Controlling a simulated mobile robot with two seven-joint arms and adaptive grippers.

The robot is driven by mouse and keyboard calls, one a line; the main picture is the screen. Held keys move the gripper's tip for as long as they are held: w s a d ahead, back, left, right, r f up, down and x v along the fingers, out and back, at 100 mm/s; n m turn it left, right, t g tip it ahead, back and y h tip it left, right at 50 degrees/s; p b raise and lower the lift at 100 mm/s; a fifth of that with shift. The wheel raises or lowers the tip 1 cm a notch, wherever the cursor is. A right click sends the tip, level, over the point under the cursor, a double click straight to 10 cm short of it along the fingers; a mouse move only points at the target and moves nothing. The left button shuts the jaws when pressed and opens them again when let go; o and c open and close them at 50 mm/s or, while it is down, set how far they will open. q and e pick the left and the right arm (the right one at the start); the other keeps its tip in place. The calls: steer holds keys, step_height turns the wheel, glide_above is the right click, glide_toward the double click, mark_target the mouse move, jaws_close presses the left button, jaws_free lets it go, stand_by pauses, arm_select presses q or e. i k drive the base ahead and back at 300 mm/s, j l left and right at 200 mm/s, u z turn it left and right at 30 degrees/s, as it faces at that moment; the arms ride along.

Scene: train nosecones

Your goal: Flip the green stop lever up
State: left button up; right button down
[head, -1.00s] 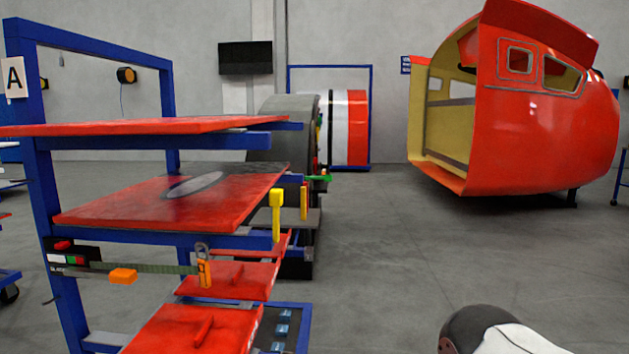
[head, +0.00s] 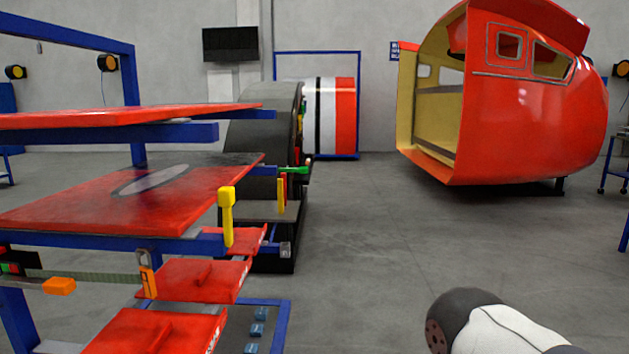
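A small green lever (head: 295,170) shows in the head view, sticking out sideways, about level, at the right end of a blue bar on the far side of the rack. It is small and partly crowded by dark parts behind it. A yellow lever (head: 227,215) stands upright on the nearer blue bar, and a thinner yellow-orange one (head: 282,194) hangs just below the green one. One of my arm links shows at the bottom right, well apart from the rack. Neither of my grippers is in view.
A blue rack with red shelves (head: 120,205) fills the left side. A dark rounded nosecone (head: 262,130) stands behind it. A big red and yellow nosecone (head: 535,110) is at the back right. The grey floor (head: 375,250) between them is clear.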

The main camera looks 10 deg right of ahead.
mark_target(301, 169)
steer(key=i+l, duration=0.2)
steer(key=l, duration=0.15)
steer(key=i+l, duration=0.2)
steer(key=l, duration=0.2)
steer(key=i+l, duration=1.25)
